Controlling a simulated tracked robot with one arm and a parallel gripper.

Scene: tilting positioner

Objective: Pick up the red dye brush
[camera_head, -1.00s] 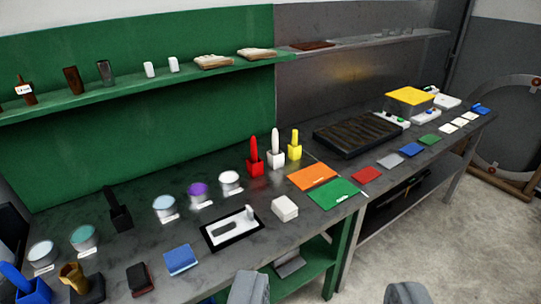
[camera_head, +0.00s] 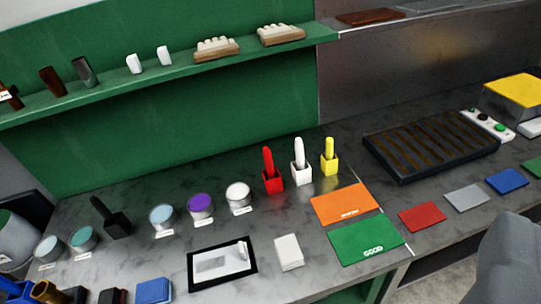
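The red dye brush (camera_head: 268,158) stands upright in a small red square holder (camera_head: 273,184) on the grey workbench. It is left of a white brush (camera_head: 299,152) in a white holder and a yellow brush (camera_head: 329,149) in a yellow holder. One grey finger of my gripper (camera_head: 512,262) shows at the lower right, cut off by the picture edge. It is well away from the red brush, to its right and lower in the picture. The other finger is out of view, so I cannot see how far apart they are.
Round pots, one with purple contents (camera_head: 200,204), stand left of the brushes. An orange mat (camera_head: 345,204) and a green mat (camera_head: 366,241) lie to the right, with a dark slatted tray (camera_head: 431,145) beyond. A green wall shelf (camera_head: 170,80) runs behind and above.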

